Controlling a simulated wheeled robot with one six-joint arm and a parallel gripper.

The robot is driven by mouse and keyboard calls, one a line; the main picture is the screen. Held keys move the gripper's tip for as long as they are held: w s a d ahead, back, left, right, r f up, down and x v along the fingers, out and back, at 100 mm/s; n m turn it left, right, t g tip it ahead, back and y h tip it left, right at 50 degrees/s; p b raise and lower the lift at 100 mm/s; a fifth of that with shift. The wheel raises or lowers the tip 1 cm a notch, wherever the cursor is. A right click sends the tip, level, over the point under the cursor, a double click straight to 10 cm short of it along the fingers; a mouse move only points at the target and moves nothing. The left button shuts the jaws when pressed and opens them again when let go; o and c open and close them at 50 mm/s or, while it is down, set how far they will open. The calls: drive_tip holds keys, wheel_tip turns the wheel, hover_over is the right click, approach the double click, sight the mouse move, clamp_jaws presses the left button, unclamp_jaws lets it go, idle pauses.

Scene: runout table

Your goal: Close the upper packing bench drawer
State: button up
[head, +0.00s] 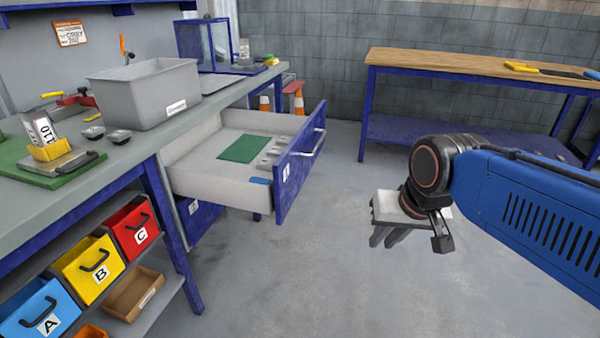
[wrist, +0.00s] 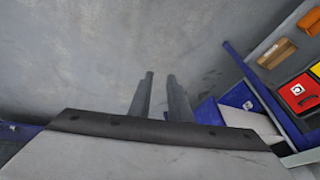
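The upper packing bench drawer (head: 290,172) is pulled far out from under the bench top in the head view. It has a blue front, a grey bar handle (head: 309,146) and pale grey walls. Inside lie a green sheet, some grey parts and a small blue item. My gripper (head: 383,237) is to the right of the drawer front, apart from it, over bare floor. In the wrist view my gripper's two fingers (wrist: 161,82) stand a little apart with nothing between them. A blue panel with a pale label shows at the right there.
The bench top (head: 128,150) holds a grey bin (head: 148,92) and tools. Below are blue, yellow and red bins (head: 134,226) on a shelf. A second table (head: 470,68) stands at the back right. The floor before the drawer is clear.

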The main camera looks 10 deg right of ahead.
drive_tip(key=w+a+r+m, duration=0.1)
drive_tip(key=w+m, duration=0.2)
drive_tip(key=w, duration=0.1)
drive_tip(key=w+r+m+y, duration=0.1)
drive_tip(key=w+r+m, duration=0.1)
drive_tip(key=w+m, duration=0.2)
drive_tip(key=w+a+r+m+g, duration=0.1)
drive_tip(key=w+r+m, duration=0.1)
drive_tip(key=w, duration=0.4)
drive_tip(key=shift+a+m+y, duration=0.3)
drive_tip(key=shift+m+y, duration=0.1)
drive_tip(key=shift+m, duration=0.5)
clamp_jaws()
drive_tip(key=w+a+m+g+y, duration=0.1)
drive_tip(key=w+a+m+y, duration=0.1)
drive_tip(key=w+m, duration=1)
drive_tip(key=w+a+f+n, duration=0.1)
drive_tip(key=w+a+f, duration=0.5)
drive_tip(key=f, duration=0.3)
drive_tip(key=shift+a+n, duration=0.3)
drive_tip(key=shift+w+a, duration=0.1)
drive_tip(key=shift+w, duration=0.05)
